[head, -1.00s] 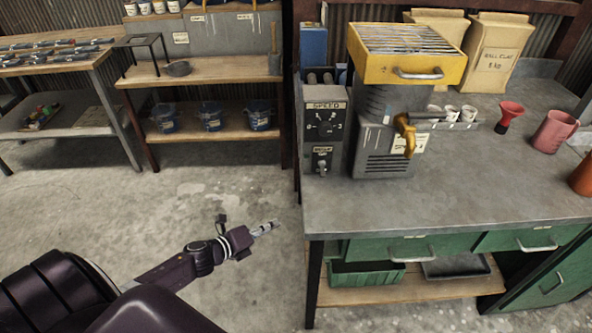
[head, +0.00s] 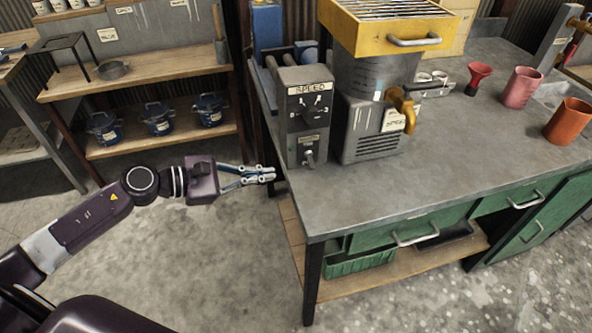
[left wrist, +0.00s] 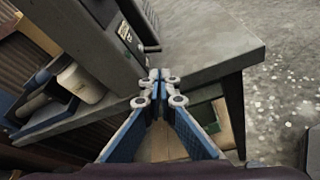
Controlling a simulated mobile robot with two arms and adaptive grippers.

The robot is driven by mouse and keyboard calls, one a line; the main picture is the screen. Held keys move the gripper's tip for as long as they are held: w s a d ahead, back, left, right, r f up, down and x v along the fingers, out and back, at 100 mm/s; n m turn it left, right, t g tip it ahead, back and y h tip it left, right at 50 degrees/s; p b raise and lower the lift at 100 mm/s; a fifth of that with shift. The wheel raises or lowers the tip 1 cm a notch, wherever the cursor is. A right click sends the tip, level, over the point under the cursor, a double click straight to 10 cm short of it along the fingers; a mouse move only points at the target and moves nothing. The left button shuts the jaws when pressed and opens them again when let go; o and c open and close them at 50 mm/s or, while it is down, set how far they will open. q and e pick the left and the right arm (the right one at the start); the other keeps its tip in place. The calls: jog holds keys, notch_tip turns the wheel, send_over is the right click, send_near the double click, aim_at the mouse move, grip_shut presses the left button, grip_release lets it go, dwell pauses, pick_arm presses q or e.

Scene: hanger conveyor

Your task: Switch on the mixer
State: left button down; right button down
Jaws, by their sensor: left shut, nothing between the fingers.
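The mixer's grey control box (head: 305,115) stands at the left end of the workbench in the head view. It has a SPEED dial (head: 313,112) above and a small toggle switch (head: 309,158) below. The grey mixer body (head: 372,130) with a yellow top tray stands to its right. My left gripper (head: 272,174) is shut and empty, just left of the bench edge and apart from the box. In the left wrist view the shut fingers (left wrist: 160,88) point toward the bench edge, with the box (left wrist: 95,40) at upper left. My right gripper is out of view.
The grey workbench (head: 430,170) has free room in front of the mixer. A red funnel (head: 478,78), a pink jug (head: 521,88) and an orange jug (head: 569,121) stand to the right. Shelves (head: 180,140) with blue pots are at back left.

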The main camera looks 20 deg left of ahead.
aim_at(300, 179)
pick_arm(q)
jog(key=p+x, duration=0.3)
jog(key=x, duration=0.6)
jog(key=shift+w, duration=0.2)
jog(key=shift+w+d+f, duration=0.15)
jog(key=shift+d+f, duration=0.1)
jog(key=shift+r+n, duration=0.1)
jog(key=shift+n, duration=0.2)
